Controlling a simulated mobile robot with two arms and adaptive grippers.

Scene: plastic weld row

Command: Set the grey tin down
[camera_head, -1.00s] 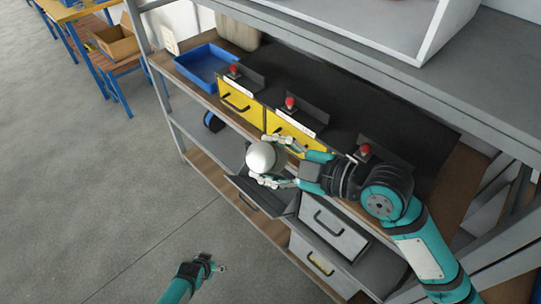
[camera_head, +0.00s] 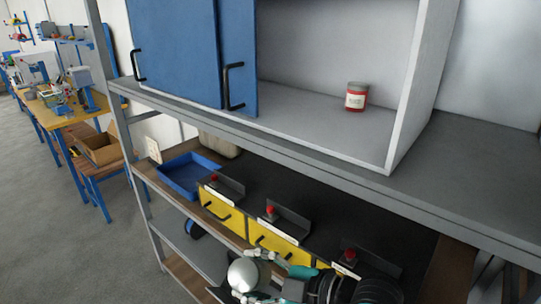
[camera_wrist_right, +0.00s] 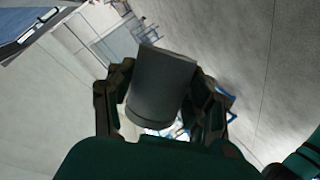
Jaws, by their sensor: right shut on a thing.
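The grey tin (camera_head: 246,274) shows as a pale rounded end at the bottom of the head view. My right gripper (camera_head: 256,276) is shut on it, fingers on either side, in front of the shelf with the yellow drawers. In the right wrist view the tin (camera_wrist_right: 162,85) is a plain grey cylinder, tilted, between the two dark fingers of the gripper (camera_wrist_right: 160,98). No surface touches the tin in that view; floor shows beyond it. My left gripper is out of view.
A white cabinet (camera_head: 405,95) with blue sliding doors (camera_head: 185,50) stands on the upper shelf; its open part holds a red tin (camera_head: 356,96) with free floor around it. Below are a blue tray (camera_head: 188,177), yellow drawers (camera_head: 222,213) and red buttons (camera_head: 270,210).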

